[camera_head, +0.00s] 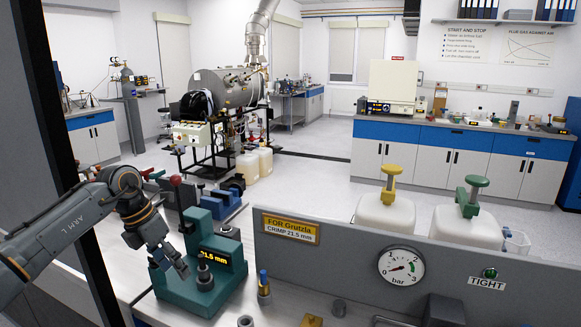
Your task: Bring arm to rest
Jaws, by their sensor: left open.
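My left arm comes in from the left in the head view. Its gripper (168,262) is open and empty, with the fingers pointing down beside the green crimping device (203,290). The device shows "21.5 mm" on its display, and a dark round part stands on its front. The gripper appears close to the left side of the device; whether they touch I cannot tell. My right gripper does not show.
A grey panel (340,262) with a pressure gauge (401,265) stands at the right. A brass fitting with a blue top (263,287) stands right of the device. White containers with a yellow valve (390,184) and a green valve (470,195) stand behind the panel.

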